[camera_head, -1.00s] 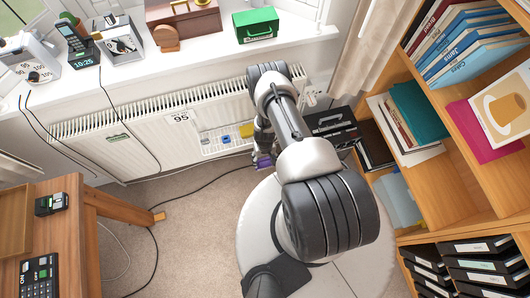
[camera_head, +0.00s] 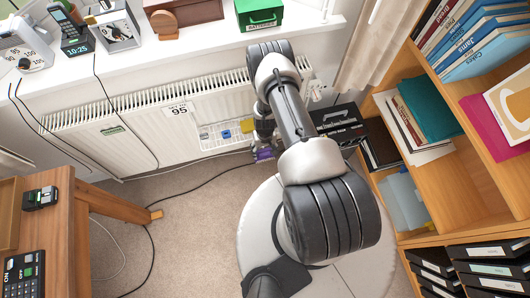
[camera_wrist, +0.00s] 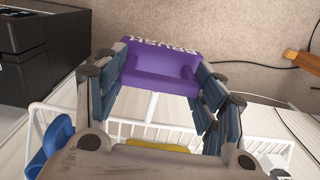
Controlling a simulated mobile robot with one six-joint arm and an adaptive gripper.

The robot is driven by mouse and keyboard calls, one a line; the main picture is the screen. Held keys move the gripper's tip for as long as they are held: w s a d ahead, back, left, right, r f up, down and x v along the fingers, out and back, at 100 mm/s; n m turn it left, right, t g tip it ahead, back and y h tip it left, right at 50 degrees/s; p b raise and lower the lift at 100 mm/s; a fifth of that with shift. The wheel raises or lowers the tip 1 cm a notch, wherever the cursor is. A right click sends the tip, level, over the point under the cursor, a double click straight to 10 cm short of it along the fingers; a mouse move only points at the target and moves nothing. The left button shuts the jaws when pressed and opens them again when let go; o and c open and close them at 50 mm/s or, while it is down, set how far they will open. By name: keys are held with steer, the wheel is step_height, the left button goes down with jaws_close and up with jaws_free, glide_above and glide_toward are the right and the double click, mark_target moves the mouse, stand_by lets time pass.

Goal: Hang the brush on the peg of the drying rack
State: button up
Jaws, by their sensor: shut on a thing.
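The purple brush (camera_wrist: 160,72), with white lettering on its edge, is between the fingers of my gripper (camera_wrist: 160,88) in the wrist view. My gripper is shut on it. In the head view the brush (camera_head: 264,154) shows as a small purple patch below my gripper (camera_head: 264,138), which my arm partly hides. The white wire drying rack (camera_head: 210,141) is at the radiator front, just left of my gripper. Its bars (camera_wrist: 152,107) also show below the brush in the wrist view. I cannot make out a free peg.
A blue thing (camera_head: 226,134) and a yellow thing (camera_head: 247,126) are at the rack. A black box (camera_head: 340,124) stands right of my gripper, near the bookshelf (camera_head: 465,185). The radiator (camera_head: 140,125) lies behind. Carpet (camera_head: 195,210) is open to the left, with a cable across it.

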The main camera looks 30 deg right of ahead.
steer(key=shift+w+d+f+b, duration=0.1)
steer(key=shift+w+d+b, duration=0.15)
steer(key=shift+w+b, duration=0.45)
steer(key=shift+w+d+b, duration=0.2)
steer(key=shift+w+b, duration=0.05)
steer(key=shift+w, duration=0.75)
steer(key=shift+w+d+f+b, duration=0.2)
steer(key=shift+w+f+b, duration=0.3)
steer(key=shift+b, duration=0.6)
steer(key=o, duration=1.1)
steer(key=shift+r, duration=0.1)
